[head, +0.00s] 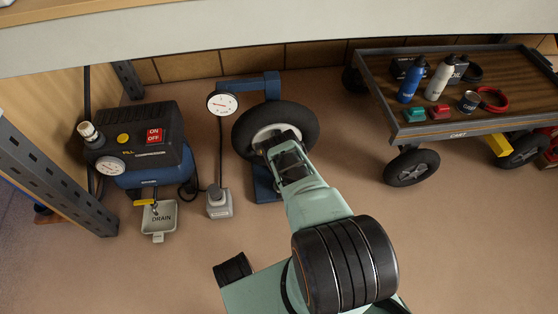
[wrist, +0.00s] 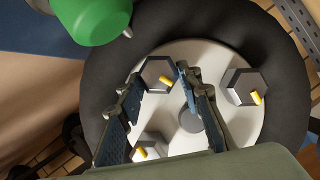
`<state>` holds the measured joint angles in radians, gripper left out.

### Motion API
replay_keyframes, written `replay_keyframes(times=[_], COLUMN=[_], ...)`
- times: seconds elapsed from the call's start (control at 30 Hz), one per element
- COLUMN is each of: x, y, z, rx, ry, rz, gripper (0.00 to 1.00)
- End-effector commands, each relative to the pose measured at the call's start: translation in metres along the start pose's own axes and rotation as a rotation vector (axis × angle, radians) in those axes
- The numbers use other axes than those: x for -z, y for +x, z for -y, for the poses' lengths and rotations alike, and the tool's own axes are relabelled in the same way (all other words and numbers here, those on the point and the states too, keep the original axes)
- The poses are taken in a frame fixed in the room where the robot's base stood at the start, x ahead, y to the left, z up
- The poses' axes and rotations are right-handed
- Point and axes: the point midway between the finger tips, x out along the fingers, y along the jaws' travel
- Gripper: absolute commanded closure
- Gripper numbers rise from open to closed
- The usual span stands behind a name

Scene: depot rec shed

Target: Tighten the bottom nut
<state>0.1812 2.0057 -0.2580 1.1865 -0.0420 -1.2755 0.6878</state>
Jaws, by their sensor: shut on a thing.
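A black-tyred wheel (head: 303,119) stands upright on a blue stand (head: 263,185). My gripper (head: 275,141) reaches its pale hub and hides part of it. In the wrist view, three dark hexagonal nuts with yellow marks show on the pale hub (wrist: 225,60), around a grey centre cap (wrist: 191,121). The fingers of my gripper (wrist: 160,76) are shut on the upper nut (wrist: 157,71), on the picture side nearest the blue base, seemingly the bottom nut. Another nut (wrist: 245,87) is at right. A third nut (wrist: 152,143) is partly hidden behind the fingers.
A gauge (head: 222,103) on a post stands close left of the wheel. A compressor (head: 140,150) and drain tray (head: 160,217) are further left. A cart (head: 465,131) with bottles is at right. A green rounded thing (wrist: 90,20) shows near my fingers. Floor at lower right is clear.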

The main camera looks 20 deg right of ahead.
Motion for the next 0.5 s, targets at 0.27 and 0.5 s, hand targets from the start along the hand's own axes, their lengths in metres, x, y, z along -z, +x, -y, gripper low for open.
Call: replay_keyframes(times=[0.27,0.5], x=[0.0007,0.0], y=[0.0005,0.0006], z=[-0.0045,-0.005], rx=[0.079,0.125], ry=[0.201,0.308], rz=[-0.004,-0.003], gripper=[0.92,0.92])
